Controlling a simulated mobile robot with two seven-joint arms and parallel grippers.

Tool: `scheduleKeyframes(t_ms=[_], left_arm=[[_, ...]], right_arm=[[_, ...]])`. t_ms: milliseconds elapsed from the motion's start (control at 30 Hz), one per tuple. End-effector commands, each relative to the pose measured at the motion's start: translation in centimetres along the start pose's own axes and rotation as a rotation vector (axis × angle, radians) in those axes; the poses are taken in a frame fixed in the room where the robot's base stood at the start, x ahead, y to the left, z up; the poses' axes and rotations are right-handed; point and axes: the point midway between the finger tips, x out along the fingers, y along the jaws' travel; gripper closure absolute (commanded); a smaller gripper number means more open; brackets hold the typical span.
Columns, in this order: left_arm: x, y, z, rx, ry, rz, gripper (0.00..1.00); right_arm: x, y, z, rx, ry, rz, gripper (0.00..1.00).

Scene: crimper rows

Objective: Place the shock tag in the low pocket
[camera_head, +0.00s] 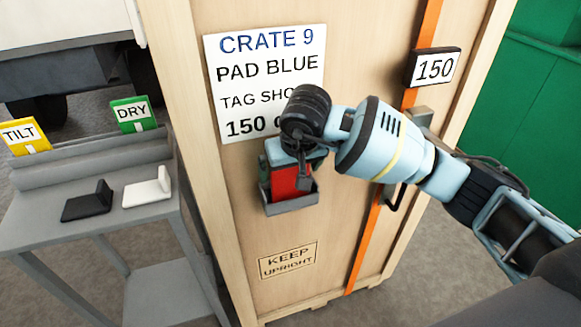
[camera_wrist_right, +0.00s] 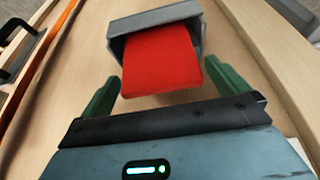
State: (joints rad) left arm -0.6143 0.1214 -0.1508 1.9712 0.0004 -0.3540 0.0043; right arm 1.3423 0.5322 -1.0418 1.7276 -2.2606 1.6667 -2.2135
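The red shock tag (camera_head: 286,182) sits in the grey low pocket (camera_head: 292,206) on the front of the wooden crate. Its lower part is hidden inside the pocket, and its upper part sticks out. In the right wrist view the tag (camera_wrist_right: 160,62) shows as a red block, its far end within the grey pocket (camera_wrist_right: 150,20). My right gripper (camera_wrist_right: 163,84) is open, with one green finger on each side of the tag and a gap visible beside it. In the head view my right gripper (camera_head: 298,155) is just above the pocket, partly hidden by its own wrist. My left gripper is not in view.
The crate (camera_head: 228,240) carries a white sign (camera_head: 262,50), a 150 plate (camera_head: 434,67), an orange strap (camera_head: 362,250) and a metal latch with a handle (camera_head: 393,195). A grey cart (camera_head: 95,185) at left holds a black piece (camera_head: 88,202) and a white piece (camera_head: 148,188).

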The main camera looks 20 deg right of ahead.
Motion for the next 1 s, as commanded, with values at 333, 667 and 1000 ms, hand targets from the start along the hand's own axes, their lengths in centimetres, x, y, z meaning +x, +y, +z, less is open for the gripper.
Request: scheduleKeyframes(t_ms=[333,667,1000], left_arm=[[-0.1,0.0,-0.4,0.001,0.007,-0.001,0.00],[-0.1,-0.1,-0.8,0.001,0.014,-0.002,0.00],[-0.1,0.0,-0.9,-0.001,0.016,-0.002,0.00]], right_arm=[[-1.7,0.0,-0.3,-0.001,0.004,-0.001,0.00],[-8.1,0.0,-0.3,0.000,0.005,-0.001,0.00],[-12.1,0.0,-0.2,0.000,0.000,-0.001,0.00]])
